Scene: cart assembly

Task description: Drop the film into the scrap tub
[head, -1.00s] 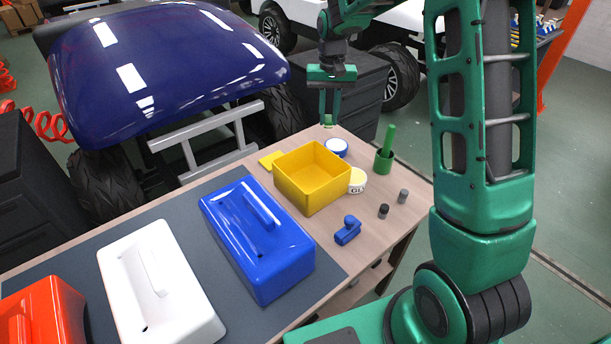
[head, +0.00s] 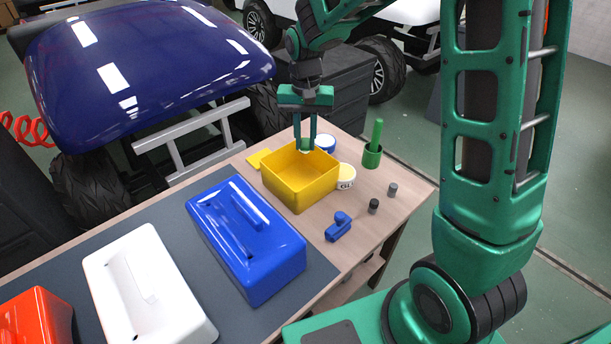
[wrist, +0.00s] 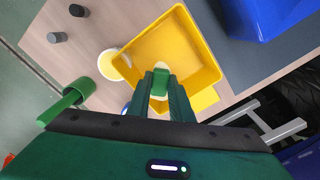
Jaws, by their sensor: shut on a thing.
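The scrap tub appears to be the open yellow square box (head: 312,198) on the bench, also in the wrist view (wrist: 208,72). It looks empty apart from what my gripper covers. My gripper (head: 305,147) points down at the tub's back part, with its fingertips over the opening near the back rim. In the wrist view the fingers (wrist: 160,84) are shut on a small pale piece (wrist: 161,66), which I take to be the film. Most of it is hidden between the fingertips. I cannot tell how far the tips are above the tub floor.
A white round tub (head: 345,176), a blue-edged roll (head: 325,142) and a green cup with a rod (head: 372,157) stand close to the yellow tub. A blue cover (head: 245,240) is at left.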

